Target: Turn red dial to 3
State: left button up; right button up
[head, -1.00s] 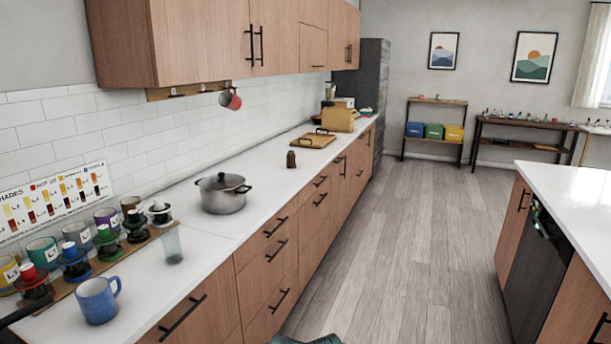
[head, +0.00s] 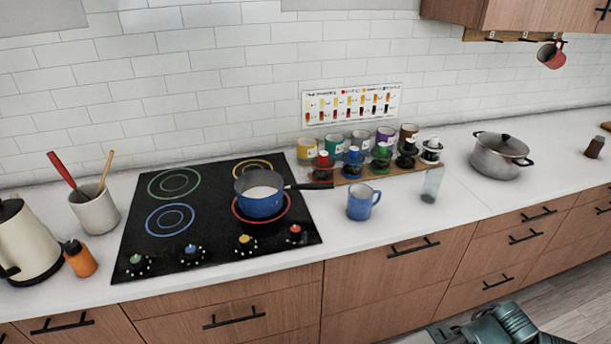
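The red dial (head: 295,234) is at the right end of a row of coloured dials along the front edge of the black cooktop (head: 205,248). Its setting is too small to read. A blue saucepan (head: 261,199) with pale liquid sits on the red-ringed burner (head: 238,212), its dark handle pointing right. A green dial (head: 137,262), a blue dial (head: 190,252) and a yellow dial (head: 245,242) are to the left of the red one. A teal part of my own body shows at the bottom right. Neither gripper can be made out.
A blue mug (head: 361,203) stands right of the cooktop, near a rack of coloured cups (head: 380,170). A kettle (head: 22,240), orange bottle (head: 80,260) and utensil crock (head: 96,212) stand left. A grey pot (head: 498,158) is farther right. Counter in front of the dials is clear.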

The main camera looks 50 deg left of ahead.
aim_at(295, 232)
jog(key=u, duration=2.45)
jog(key=l, duration=0.1)
